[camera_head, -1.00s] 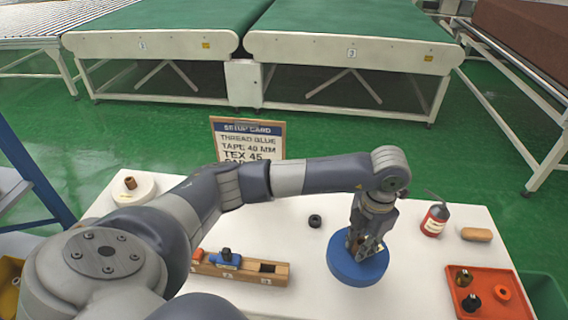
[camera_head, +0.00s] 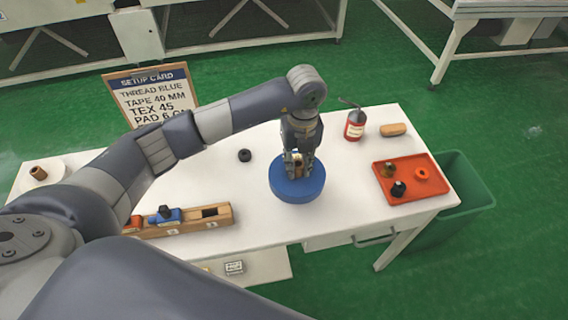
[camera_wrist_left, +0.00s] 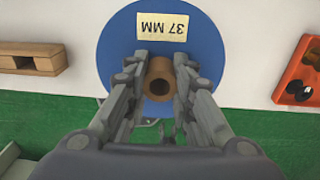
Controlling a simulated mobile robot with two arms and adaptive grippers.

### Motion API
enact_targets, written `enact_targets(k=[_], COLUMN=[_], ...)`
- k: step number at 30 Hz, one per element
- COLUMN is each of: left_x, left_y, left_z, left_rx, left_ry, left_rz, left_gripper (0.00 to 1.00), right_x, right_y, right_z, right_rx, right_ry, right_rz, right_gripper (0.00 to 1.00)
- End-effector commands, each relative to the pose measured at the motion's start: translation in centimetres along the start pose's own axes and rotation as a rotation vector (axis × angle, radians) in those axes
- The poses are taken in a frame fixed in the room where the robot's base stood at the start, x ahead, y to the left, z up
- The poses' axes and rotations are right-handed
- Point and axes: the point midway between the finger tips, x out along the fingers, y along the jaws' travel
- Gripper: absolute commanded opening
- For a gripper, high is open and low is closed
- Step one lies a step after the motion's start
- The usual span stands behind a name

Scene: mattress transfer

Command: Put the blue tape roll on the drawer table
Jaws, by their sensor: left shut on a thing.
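The blue tape roll (camera_head: 297,190) is a flat blue disc with a brown core, at the middle right of the white drawer table (camera_head: 340,150). The left wrist view shows the roll (camera_wrist_left: 113,45) from above, with a label reading "37 MM". My left gripper (camera_head: 299,160) points down and is shut on the brown core (camera_wrist_left: 159,80). Whether the roll touches the tabletop or hangs just above it, I cannot tell. A drawer (camera_head: 350,238) with a handle is under the table's front edge. My right gripper is not in view.
A green bin (camera_head: 470,185) is at right.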

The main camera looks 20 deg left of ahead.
Motion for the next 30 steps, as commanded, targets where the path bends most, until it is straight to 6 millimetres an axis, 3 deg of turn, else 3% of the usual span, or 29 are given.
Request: enact_targets(k=[4,16,27,28,30], left_x=[2.4,6.7,7.6,7.5,7.4], left_y=[-0.1,-0.2,-0.3,-0.3,-0.2], left_z=[0.0,0.1,0.1,0.1,0.1], left_rx=[0.0,0.001,0.003,0.002,0.002], left_ry=[0.003,0.003,-0.001,0.0,0.0], left_rz=[0.0,-0.001,-0.003,-0.002,-0.002], left_gripper=[0.0,0.0,0.0,0.29,0.42], right_x=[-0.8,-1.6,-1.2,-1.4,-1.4], right_y=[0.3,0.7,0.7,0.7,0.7], right_z=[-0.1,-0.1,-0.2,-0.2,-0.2], right_rx=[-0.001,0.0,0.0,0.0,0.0], right_ry=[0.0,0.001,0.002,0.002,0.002], right_rz=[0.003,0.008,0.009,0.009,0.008], right_gripper=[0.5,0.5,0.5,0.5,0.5])
